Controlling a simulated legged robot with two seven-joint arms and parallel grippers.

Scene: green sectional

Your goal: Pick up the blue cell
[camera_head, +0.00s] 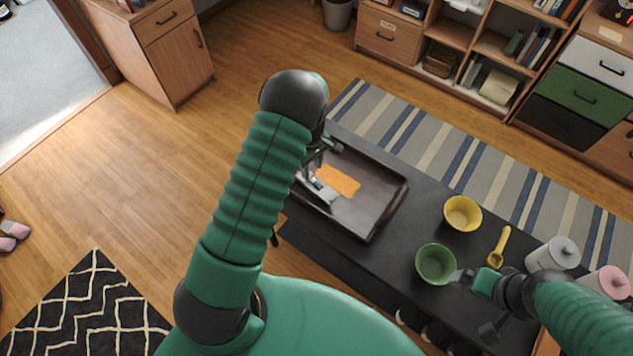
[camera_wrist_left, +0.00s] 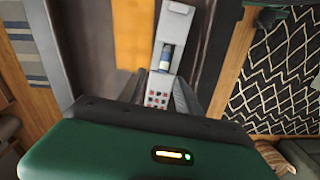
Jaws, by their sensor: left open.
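The blue cell (camera_wrist_left: 167,56) shows in the left wrist view as a small dark-blue cylinder with a pale end. It lies in or on a light grey device (camera_wrist_left: 172,22) with a patch of red buttons at its near end. In the head view the grey device (camera_head: 323,193) lies in a dark tray (camera_head: 372,217) beside an orange cloth; the cell is too small there to make out clearly. My left gripper (camera_wrist_left: 168,92) is open over the device, its fingers either side of the button end, nearer to me than the cell. My right gripper (camera_head: 462,276) is beside the green bowl's rim; its opening is unclear.
A green bowl (camera_head: 436,263), yellow bowl (camera_head: 462,214), yellow scoop (camera_head: 499,247) and white and pink lidded jars (camera_head: 553,254) stand on the dark table right of the tray. The orange cloth (camera_head: 338,181) lies flat. The tray has a raised rim.

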